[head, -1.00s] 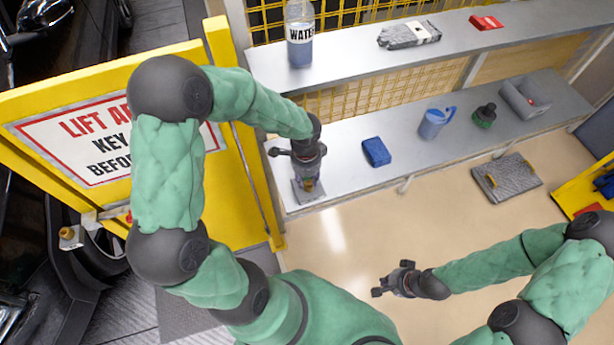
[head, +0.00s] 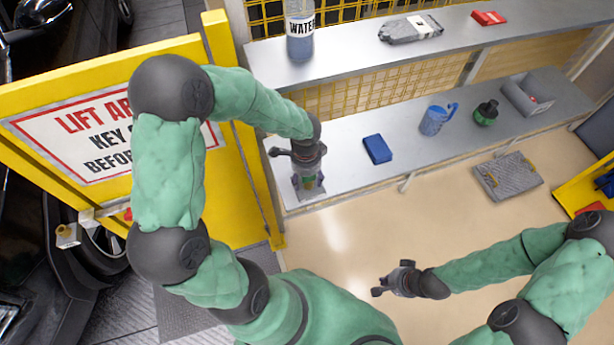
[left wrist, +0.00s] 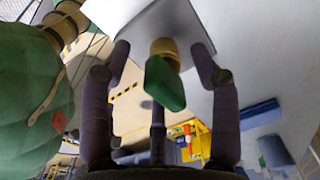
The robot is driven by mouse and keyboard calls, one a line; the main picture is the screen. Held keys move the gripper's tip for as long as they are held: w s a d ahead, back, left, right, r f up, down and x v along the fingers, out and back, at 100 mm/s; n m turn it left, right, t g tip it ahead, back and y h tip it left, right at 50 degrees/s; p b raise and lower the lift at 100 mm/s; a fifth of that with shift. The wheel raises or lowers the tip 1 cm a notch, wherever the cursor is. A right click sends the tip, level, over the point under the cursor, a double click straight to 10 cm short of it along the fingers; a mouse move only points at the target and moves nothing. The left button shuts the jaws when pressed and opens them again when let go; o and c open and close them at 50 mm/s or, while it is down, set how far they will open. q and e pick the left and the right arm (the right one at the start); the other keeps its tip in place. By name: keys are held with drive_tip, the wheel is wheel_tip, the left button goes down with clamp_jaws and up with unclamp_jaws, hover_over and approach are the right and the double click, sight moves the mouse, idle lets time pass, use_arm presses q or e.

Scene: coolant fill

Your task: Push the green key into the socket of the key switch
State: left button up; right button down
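The green key (left wrist: 165,84) stands against the brass-coloured socket (left wrist: 164,48) of the key switch, a grey box (left wrist: 150,20) on the lower shelf. How deep the key sits is hidden. My left gripper (left wrist: 162,55) is open, with one finger on each side of the key and a gap to both. In the head view the left gripper (head: 308,182) is over the key switch (head: 308,192) at the lower shelf's left end, and a bit of green key (head: 309,181) shows between the fingers. My right gripper (head: 390,281) is open and empty above the floor.
The lower shelf (head: 350,185) also holds a blue block (head: 377,149), a blue jug (head: 435,120), a dark green-black bottle (head: 486,112) and a grey bin (head: 530,97). A yellow gate (head: 232,150) with a sign stands close left of my left arm. An upper shelf (head: 350,50) runs behind.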

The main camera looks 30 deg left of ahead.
use_arm(q)
wheel_tip(320, 180, up, 12)
idle(0.7)
drive_tip(key=shift+s, duration=0.1)
idle(0.4)
